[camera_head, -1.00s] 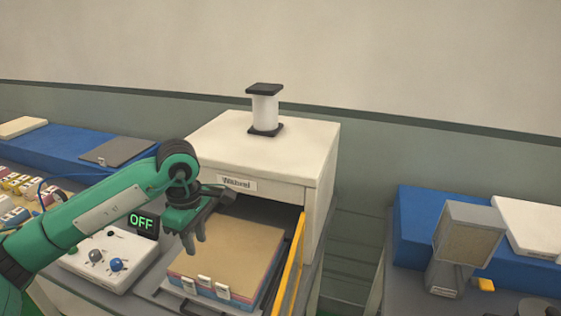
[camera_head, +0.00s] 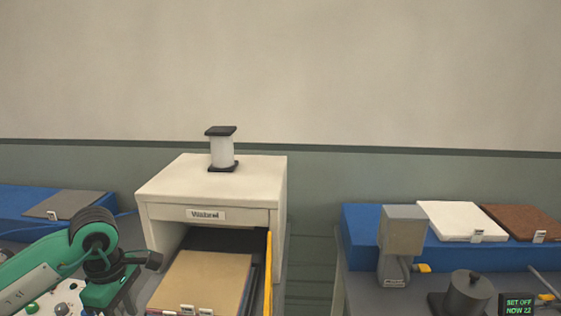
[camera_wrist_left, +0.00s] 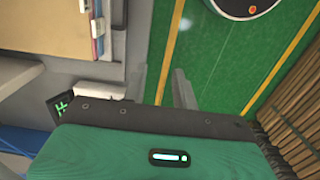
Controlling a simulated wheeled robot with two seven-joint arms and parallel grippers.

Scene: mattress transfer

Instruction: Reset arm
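My left arm comes in at the lower left of the head view. Its gripper (camera_head: 122,300) is at the bottom edge, left of the open white cabinet (camera_head: 215,180), and its fingertips are hardly visible there. In the left wrist view the two fingers of my left gripper (camera_wrist_left: 172,90) stand apart with nothing between them, above the green floor. A tan mattress sample (camera_head: 205,280) lies inside the cabinet opening, apart from the gripper. My right gripper does not show in either view.
A yellow-edged door (camera_head: 268,275) stands open on the cabinet's right. A white spool with black ends (camera_head: 222,150) is on top of the cabinet. A blue block (camera_head: 362,225) with white (camera_head: 460,220) and brown (camera_head: 522,222) samples is at right. A gap separates the tables.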

